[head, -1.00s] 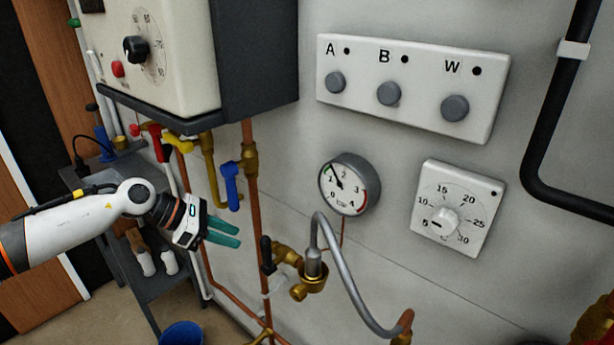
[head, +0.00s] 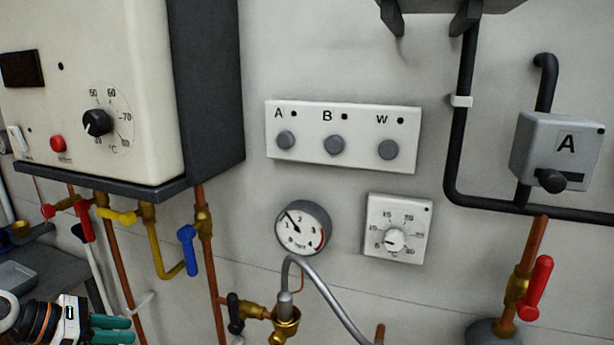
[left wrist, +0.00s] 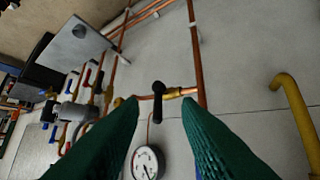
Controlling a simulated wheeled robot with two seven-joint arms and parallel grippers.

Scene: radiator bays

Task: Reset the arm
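My left gripper (head: 127,330) is at the lower left corner of the head view, below the boiler. Its two teal fingers are apart with nothing between them. In the left wrist view the fingers (left wrist: 160,102) are spread, with a black valve lever (left wrist: 158,95) and a round gauge (left wrist: 147,163) seen beyond the gap. No contact with either shows. My left arm is mostly cut off by the frame's left edge. My right gripper is in neither view.
The boiler (head: 85,150) hangs at upper left, with coloured valve levers beneath it. A button panel (head: 340,170), pressure gauge (head: 302,228) and dial thermostat (head: 399,228) are on the wall. A curved grey hose (head: 325,290) stands out at lower centre. A grey box marked A (head: 556,150) is at right.

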